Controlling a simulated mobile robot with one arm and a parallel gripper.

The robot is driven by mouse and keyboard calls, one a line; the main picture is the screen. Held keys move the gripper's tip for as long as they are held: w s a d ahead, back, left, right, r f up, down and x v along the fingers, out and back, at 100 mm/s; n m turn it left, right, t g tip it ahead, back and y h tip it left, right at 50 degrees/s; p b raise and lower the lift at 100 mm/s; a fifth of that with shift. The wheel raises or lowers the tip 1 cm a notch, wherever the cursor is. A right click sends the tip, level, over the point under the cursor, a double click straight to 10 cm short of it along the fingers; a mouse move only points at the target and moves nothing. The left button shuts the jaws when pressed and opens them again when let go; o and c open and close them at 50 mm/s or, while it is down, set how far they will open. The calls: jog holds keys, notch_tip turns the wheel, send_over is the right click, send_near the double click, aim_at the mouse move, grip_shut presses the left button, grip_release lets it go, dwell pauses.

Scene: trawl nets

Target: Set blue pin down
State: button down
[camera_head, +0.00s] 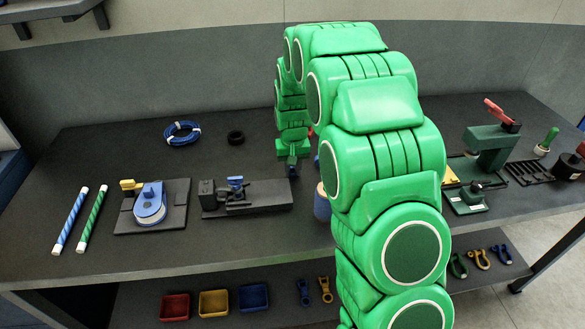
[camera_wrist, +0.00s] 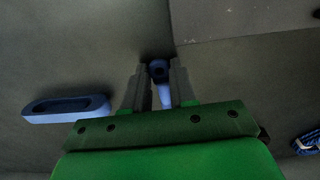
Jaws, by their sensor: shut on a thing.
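The blue pin (camera_wrist: 158,72) shows in the wrist view between the two grey fingers of my gripper (camera_wrist: 158,88). The fingers are shut on it. Its round dark-centred end shows at the fingertips, and a paler blue part shows between the fingers. In the head view my gripper (camera_head: 291,172) points down at the dark workbench (camera_head: 255,160), behind the board with the black clamp. The pin cannot be made out clearly there. I cannot tell whether the pin touches the bench.
A blue slotted piece (camera_wrist: 40,118) lies left of my gripper in the wrist view. The clamp board (camera_head: 268,195) is close in front. My arm hides part of the bench.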

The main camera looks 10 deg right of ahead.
aim_at(293, 173)
jog(key=shift+f, duration=0.1)
jog(key=c, duration=0.9)
grip_release()
notch_tip(293, 173, up, 11)
jog(key=s+d+r, duration=0.1)
jog(key=s+r, duration=0.4)
jog(key=s, duration=0.4)
jog(key=s+d, duration=0.1)
jog(key=s, duration=1.1)
jog(key=s+d+r+g, duration=0.1)
jog(key=s, duration=1.1)
jog(key=s+r+g, duration=0.1)
jog(key=s, duration=1.1)
jog(key=shift+s+d+r, duration=0.1)
jog(key=shift+d+r, duration=0.1)
jog(key=shift+d, duration=0.2)
